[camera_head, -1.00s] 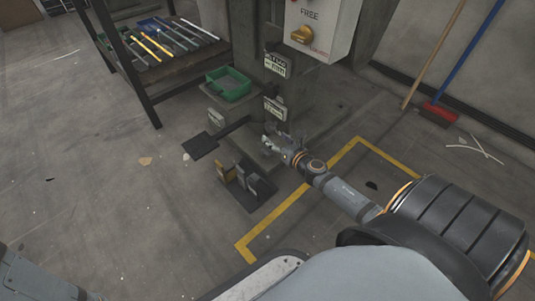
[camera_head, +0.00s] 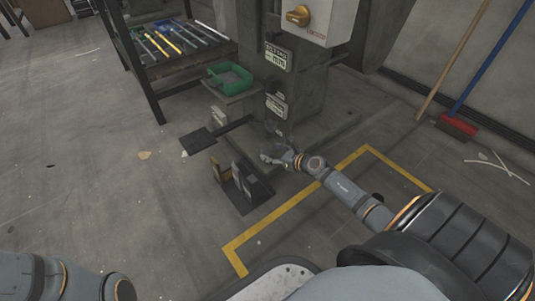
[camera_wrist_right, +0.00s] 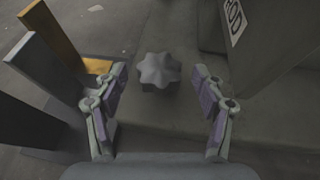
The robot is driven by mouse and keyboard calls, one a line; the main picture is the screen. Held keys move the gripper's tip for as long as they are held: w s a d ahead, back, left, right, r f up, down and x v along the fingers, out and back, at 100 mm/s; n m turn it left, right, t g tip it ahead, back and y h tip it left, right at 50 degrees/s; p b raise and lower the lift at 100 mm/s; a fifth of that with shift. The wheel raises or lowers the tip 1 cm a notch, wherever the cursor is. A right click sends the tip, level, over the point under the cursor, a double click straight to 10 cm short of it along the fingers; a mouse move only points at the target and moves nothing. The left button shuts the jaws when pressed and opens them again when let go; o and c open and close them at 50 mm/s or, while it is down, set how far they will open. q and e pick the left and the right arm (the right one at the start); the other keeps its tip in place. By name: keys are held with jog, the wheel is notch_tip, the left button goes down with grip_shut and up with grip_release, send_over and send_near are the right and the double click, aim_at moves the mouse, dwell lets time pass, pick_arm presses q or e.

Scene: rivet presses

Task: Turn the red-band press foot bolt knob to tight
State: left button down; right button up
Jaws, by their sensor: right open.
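The grey star-shaped foot bolt knob (camera_wrist_right: 158,71) shows in the right wrist view, low by the base of the press (camera_head: 300,90). My right gripper (camera_head: 272,157) is open at the foot of the press. In the right wrist view its two fingers (camera_wrist_right: 160,82) stand on either side of the knob, with a gap at each side; I see no contact. In the head view I cannot make out the knob clearly near the gripper. No red band is clear on the press. My left arm shows at the bottom left, but its gripper is out of view.
Upright plates on a dark base (camera_head: 240,185) stand left of my right gripper. A dark pedal (camera_head: 198,141) and a green bin (camera_head: 229,79) are farther left. A tool table (camera_head: 170,70) stands behind. A broom (camera_head: 457,125) leans at right. Yellow tape (camera_head: 290,205) marks clear floor.

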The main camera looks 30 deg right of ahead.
aim_at(268, 151)
jog(key=b+x, duration=0.1)
jog(key=x, duration=0.2)
jog(key=shift+w+f, duration=0.1)
jog(key=shift+w, duration=0.05)
